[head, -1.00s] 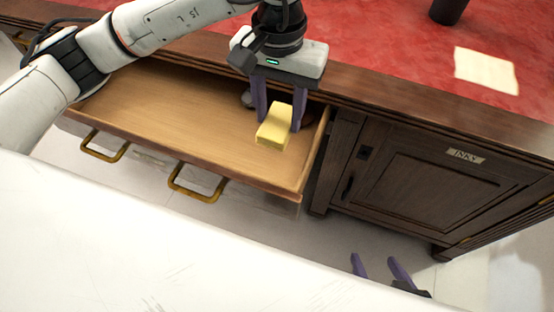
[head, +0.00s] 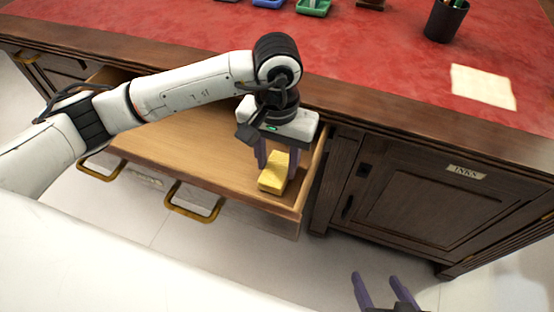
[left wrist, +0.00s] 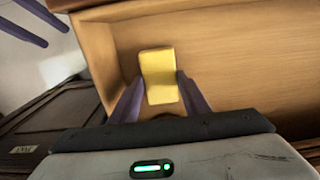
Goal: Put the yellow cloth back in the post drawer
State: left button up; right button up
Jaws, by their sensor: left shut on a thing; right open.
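The yellow cloth (head: 274,176) is a small folded block at the right end of the open drawer (head: 190,152). My left gripper (head: 276,168) points down into the drawer and is shut on the cloth. In the left wrist view the cloth (left wrist: 159,76) sits between the two purple fingers, over the drawer's wooden floor (left wrist: 230,60). I cannot tell whether the cloth touches the floor. The label on the drawer front is not readable. My right gripper (head: 382,290) is open and empty, low at the front, away from the desk.
A closed cabinet door (head: 435,195) labelled INKS is right of the drawer. On the red desk top are a black pen cup (head: 445,20), a cream paper sheet (head: 483,87) and small coloured trays (head: 314,7) at the back. The drawer's left part looks empty where visible.

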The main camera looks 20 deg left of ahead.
aim_at(278, 168)
pick_arm(q)
jog(key=o, duration=1)
jog(key=shift+f, duration=0.15)
jog(key=shift+o, duration=0.2)
notch_tip(278, 168, up, 12)
jog(key=p, duration=0.1)
jog(key=shift+r+p, duration=0.2)
jog(key=shift+p, duration=0.15)
jog(key=shift+d, duration=0.1)
